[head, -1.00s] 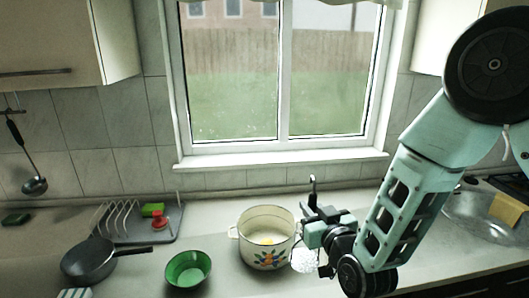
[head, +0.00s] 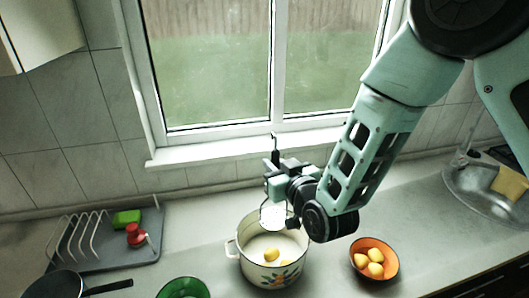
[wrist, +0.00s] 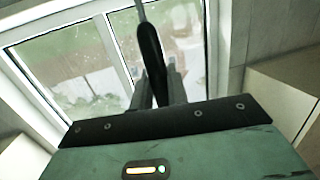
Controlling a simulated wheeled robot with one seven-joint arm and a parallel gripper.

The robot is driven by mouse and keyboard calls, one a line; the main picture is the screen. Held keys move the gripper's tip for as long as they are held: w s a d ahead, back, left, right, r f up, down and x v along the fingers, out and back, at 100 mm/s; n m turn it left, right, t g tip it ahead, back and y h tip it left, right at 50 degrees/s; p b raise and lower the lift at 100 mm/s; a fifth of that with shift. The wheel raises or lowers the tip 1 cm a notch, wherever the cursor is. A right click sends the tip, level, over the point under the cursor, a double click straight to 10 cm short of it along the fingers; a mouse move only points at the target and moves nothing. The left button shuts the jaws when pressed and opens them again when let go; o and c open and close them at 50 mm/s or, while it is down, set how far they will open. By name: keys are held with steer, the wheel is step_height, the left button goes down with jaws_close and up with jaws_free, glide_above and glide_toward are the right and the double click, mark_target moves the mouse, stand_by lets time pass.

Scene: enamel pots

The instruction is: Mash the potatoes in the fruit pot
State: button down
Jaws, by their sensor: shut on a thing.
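The cream enamel pot with a fruit pattern (head: 257,274) stands on the counter at bottom centre in the head view. Yellow potatoes (head: 271,255) lie inside it. My gripper (head: 277,180) is above the pot and shut on the masher. The masher's dark handle (head: 275,153) sticks up above the jaws, and its pale mashing head (head: 272,213) hangs below them, over the back part of the pot opening. Whether it touches the pot is unclear. In the wrist view the black handle (wrist: 150,50) runs between the two fingers.
An orange bowl (head: 356,262) with several potatoes stands right of the pot. A green bowl (head: 183,289), a dark pan (head: 55,285) and a grey dish rack (head: 150,247) are to the left. A sink (head: 475,195) is at right. The window sill (head: 215,152) runs behind.

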mark_target(274, 218)
steer(key=shift+w+a+f, duration=0.1)
steer(key=shift+w+f, duration=0.05)
steer(key=shift+f, duration=0.1)
step_height(274, 218, down, 13)
steer(key=b, duration=1.1)
steer(key=shift+f+b, duration=0.1)
steer(key=shift+b, duration=0.2)
steer(key=shift+f+b, duration=0.4)
steer(key=shift+b, duration=0.05)
steer(key=shift+r, duration=0.35)
steer(key=shift+f, duration=0.2)
steer(key=shift+f+b, duration=2.05)
steer(key=shift+b, duration=0.3)
steer(key=shift+s+f, duration=0.1)
steer(key=shift+s, duration=0.1)
